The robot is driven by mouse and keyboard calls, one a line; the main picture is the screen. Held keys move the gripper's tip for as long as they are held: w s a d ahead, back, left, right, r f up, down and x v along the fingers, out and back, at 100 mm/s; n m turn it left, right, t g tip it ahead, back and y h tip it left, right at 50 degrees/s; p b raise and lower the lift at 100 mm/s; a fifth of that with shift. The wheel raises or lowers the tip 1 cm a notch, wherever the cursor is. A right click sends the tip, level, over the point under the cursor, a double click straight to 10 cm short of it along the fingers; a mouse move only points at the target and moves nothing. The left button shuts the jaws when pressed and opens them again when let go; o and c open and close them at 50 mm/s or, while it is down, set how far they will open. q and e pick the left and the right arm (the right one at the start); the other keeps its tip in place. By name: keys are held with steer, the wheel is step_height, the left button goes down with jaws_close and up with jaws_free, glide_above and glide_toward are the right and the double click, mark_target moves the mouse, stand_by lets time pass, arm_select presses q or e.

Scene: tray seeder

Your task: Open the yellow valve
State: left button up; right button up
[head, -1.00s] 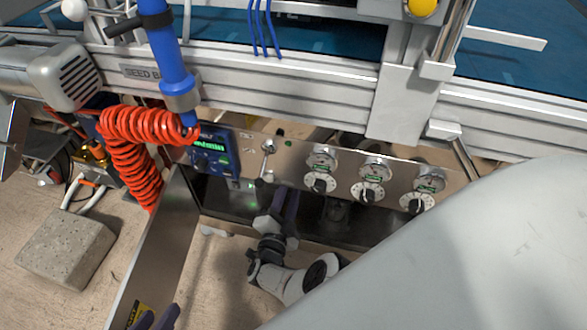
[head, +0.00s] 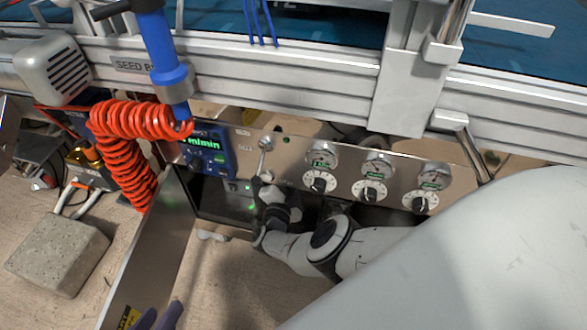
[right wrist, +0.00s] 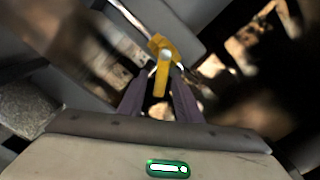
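The yellow valve (right wrist: 160,72) shows in the right wrist view as a yellow handle with a pale round middle. My right gripper (right wrist: 164,72) has its dark purple fingers on either side of the handle. Narrow gaps seem to show beside the handle, so the fingers look open around it. In the head view my right arm reaches in front of the control panel; its fingertips and the valve handle cannot be made out there. My left gripper (head: 158,312) is at the bottom left of the head view, its two purple fingers apart and empty.
A steel panel (head: 290,158) carries a blue flow meter (head: 212,148), a toggle lever and several gauges with dials. A coiled orange hose (head: 125,150) hangs at left. A concrete block (head: 58,255) stands on the floor. A metal cabinet side (head: 150,255) bounds the left.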

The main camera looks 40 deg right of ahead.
jaws_close()
steer(key=shift+a, duration=0.1)
steer(key=n, duration=0.3)
steer(key=w+r+n, duration=0.1)
steer(key=shift+a+n+b, duration=0.3)
steer(key=shift+a, duration=0.1)
steer(key=n, duration=0.2)
steer(key=shift+w+a+r+n, duration=0.25)
steer(key=shift+w+a+n, duration=0.05)
steer(key=shift+w, duration=0.1)
arm_select(q)
steer(key=shift+d+r+h, duration=0.25)
steer(key=shift+r+h, duration=0.05)
steer(key=shift+r, duration=0.2)
arm_select(e)
steer(key=shift+w+a+r+n, duration=0.1)
steer(key=shift+w+a+n, duration=0.2)
steer(key=shift+n, duration=0.65)
steer(key=shift+w+a+r+n, duration=0.15)
steer(key=shift+w+n, duration=0.1)
steer(key=shift+n, duration=0.7)
steer(key=shift+f, duration=0.15)
